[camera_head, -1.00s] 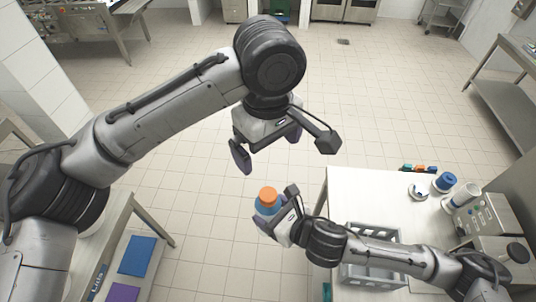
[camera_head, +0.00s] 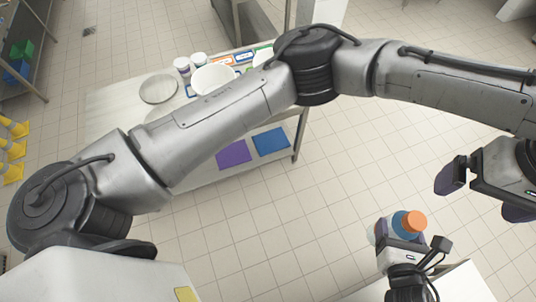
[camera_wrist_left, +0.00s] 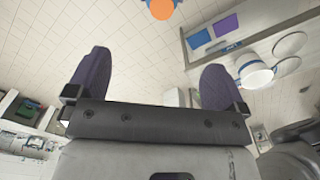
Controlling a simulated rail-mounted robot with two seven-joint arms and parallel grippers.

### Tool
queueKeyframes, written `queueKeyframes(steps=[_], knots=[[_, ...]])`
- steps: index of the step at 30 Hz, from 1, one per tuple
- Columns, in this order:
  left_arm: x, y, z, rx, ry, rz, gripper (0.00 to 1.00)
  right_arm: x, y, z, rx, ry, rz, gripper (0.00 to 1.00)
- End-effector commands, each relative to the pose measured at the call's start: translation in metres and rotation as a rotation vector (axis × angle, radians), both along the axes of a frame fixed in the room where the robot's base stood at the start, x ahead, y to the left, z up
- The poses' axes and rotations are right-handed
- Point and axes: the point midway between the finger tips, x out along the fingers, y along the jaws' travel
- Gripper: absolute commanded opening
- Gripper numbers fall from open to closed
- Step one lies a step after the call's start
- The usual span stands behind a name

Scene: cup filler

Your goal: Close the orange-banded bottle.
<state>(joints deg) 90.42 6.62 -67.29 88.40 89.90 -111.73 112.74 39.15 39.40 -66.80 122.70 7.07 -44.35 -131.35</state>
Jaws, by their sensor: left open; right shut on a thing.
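The bottle (camera_head: 398,219) is in the lower right of the head view, with a round orange part (camera_head: 414,222) at its top and blue below it. I cannot tell whether the orange part is a cap or a band. My right gripper (camera_head: 402,240) is shut on the bottle and holds it above the floor. My left gripper (camera_head: 480,194) is open and empty, up and to the right of the bottle, apart from it. In the left wrist view its two fingers (camera_wrist_left: 157,75) are spread, and the orange part (camera_wrist_left: 161,9) shows at the top edge beyond them.
A table (camera_head: 120,120) on the left carries a white bowl (camera_head: 214,80), a round plate (camera_head: 159,89), small white jars (camera_head: 190,64), and purple (camera_head: 233,154) and blue (camera_head: 271,141) mats. My left arm crosses before it. Open floor lies between that table and the bottle.

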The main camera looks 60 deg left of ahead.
Motion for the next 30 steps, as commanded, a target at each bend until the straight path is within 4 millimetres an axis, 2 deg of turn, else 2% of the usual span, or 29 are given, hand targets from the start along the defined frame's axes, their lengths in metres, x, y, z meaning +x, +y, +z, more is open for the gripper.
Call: queueKeyframes(steps=[8, 14, 20, 24, 27, 30], knots=[[0.002, 0.000, -0.055, -0.139, -0.018, 0.006, 0.99, 0.000, 0.000, 0.001, 0.002, -0.004, 0.000, 0.05], [0.006, 0.012, -0.100, -0.259, -0.050, 0.085, 0.99, 0.000, 0.000, 0.002, 0.002, -0.004, 0.000, 0.05], [0.009, 0.038, -0.146, -0.350, -0.083, 0.225, 0.99, 0.000, 0.000, 0.002, 0.002, -0.004, 0.000, 0.05], [0.008, 0.065, -0.182, -0.383, -0.107, 0.349, 0.99, 0.000, 0.000, 0.002, 0.002, -0.004, 0.000, 0.05], [0.001, 0.084, -0.209, -0.395, -0.129, 0.391, 0.99, 0.000, 0.000, 0.002, 0.002, -0.004, 0.000, 0.05], [-0.013, 0.098, -0.237, -0.397, -0.158, 0.349, 0.99, 0.000, 0.000, 0.002, 0.002, -0.004, 0.000, 0.05]])
